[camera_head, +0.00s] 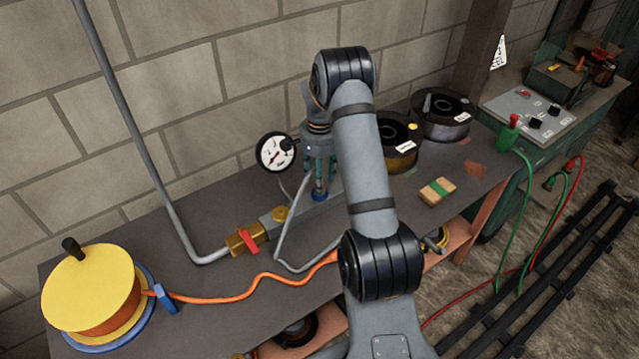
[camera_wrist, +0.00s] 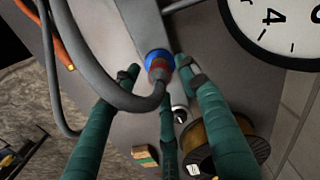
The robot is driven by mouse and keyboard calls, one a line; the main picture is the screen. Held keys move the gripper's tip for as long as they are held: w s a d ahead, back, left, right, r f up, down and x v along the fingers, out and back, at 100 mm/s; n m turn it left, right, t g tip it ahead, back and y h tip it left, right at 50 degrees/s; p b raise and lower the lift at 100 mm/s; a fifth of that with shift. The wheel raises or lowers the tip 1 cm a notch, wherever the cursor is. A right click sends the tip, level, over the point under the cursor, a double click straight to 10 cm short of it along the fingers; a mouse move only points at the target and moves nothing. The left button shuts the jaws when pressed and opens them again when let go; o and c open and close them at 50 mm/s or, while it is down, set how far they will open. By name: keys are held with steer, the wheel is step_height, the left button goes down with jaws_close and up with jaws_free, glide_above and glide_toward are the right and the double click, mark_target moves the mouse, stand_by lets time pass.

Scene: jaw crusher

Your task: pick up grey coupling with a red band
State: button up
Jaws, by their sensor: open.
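The grey coupling with a red band (camera_wrist: 158,73) is at the end of a grey hose, against a blue ring on a grey pipe or block, in the wrist view. My gripper (camera_wrist: 160,85) has green-sleeved fingers. They are spread apart around the coupling, and I see no clear contact. In the head view my gripper (camera_head: 319,180) points down over the bench, and the blue and red fitting shows just below its fingertips. The far side of the coupling is hidden.
A white pressure gauge (camera_head: 276,152) stands left of my gripper. A brass valve with a red handle (camera_head: 246,240) is on the pipe. Wire spools (camera_head: 440,114) and a wooden block with a green band (camera_head: 437,191) lie right. A yellow reel (camera_head: 90,288) is front left.

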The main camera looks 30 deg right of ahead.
steer(key=shift+d+f, duration=0.1)
steer(key=shift+f, duration=0.8)
steer(key=shift+c, duration=0.2)
steer(key=shift+r, duration=0.1)
jaws_close()
